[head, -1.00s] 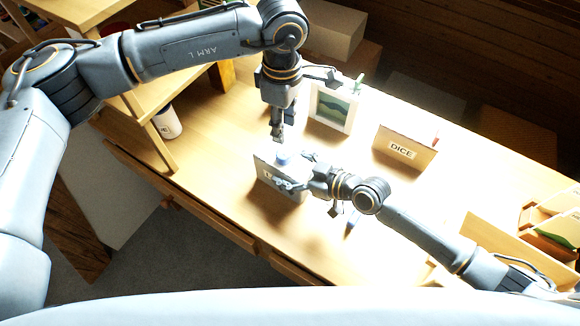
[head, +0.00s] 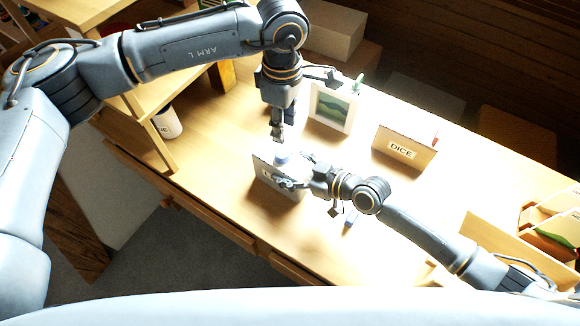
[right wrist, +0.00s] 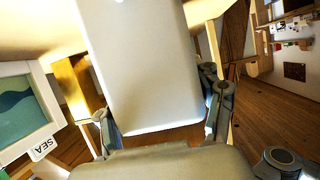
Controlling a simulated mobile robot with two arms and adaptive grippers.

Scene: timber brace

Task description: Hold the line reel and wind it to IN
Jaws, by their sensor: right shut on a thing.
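The line reel (head: 265,172) stands on the table as a grey box with a partly covered label and a pale blue knob (head: 282,156) on top. My right gripper (head: 292,182) is shut on the reel from the right. In the right wrist view a large pale body (right wrist: 145,70), seemingly the reel's housing, sits between the two fingers (right wrist: 165,118). My left gripper (head: 277,136) points down just above the knob, apart from it. Its fingers are too small to tell open from shut. The reel's IN marking cannot be made out.
A framed sea picture (head: 331,107) stands behind the reel, and a holder labelled DICE (head: 404,152) to its right. A white cup (head: 167,122) is by the left shelf. Wooden trays (head: 480,232) stand at right. Table between reel and DICE is clear.

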